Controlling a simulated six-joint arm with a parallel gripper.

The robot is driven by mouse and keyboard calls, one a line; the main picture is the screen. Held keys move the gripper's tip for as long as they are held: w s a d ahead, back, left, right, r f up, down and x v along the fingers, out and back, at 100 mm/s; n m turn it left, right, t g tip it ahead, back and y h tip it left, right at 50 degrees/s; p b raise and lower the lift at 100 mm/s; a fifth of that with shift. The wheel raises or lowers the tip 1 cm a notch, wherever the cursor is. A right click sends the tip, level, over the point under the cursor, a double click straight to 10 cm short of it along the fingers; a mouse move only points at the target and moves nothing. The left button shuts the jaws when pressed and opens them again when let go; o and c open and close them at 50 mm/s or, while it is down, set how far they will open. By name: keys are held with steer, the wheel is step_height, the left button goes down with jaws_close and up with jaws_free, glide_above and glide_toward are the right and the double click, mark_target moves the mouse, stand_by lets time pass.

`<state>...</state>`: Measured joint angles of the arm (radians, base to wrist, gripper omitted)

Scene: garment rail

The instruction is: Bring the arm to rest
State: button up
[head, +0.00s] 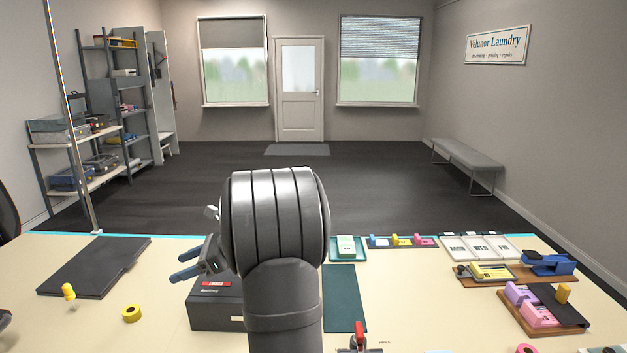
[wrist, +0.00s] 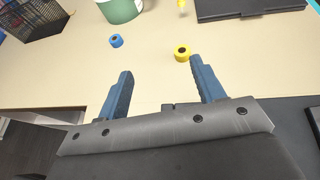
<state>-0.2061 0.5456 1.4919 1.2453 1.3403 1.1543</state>
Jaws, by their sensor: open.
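My gripper (head: 186,263) is at the left side of my arm in the head view, above the table near a dark box. In the wrist view my gripper (wrist: 160,84) shows two blue fingers spread wide apart with nothing between them. Beyond the fingertips lies a yellow tape roll (wrist: 182,53), apart from them. My arm's large grey joint blocks the middle of the head view and hides part of the table behind it.
A dark box (head: 215,316) stands close below my gripper. A black folder (head: 95,267), a yellow pushpin-shaped item (head: 69,292) and the yellow roll (head: 132,314) lie to the left. Trays (head: 541,310) with coloured items fill the right.

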steer(key=w+d+m+t, duration=0.1)
steer(key=w+d, duration=0.1)
steer(key=d, duration=0.4)
steer(key=w+d+m+t, duration=0.1)
steer(key=d+t, duration=0.1)
steer(key=d, duration=0.4)
steer(key=w+d+m+t, duration=0.1)
steer(key=w+d+m, duration=0.1)
steer(key=d, duration=0.3)
steer(key=shift+w+d+t, duration=0.35)
steer(key=shift+d+t, duration=0.05)
steer(key=shift+o, duration=0.5)
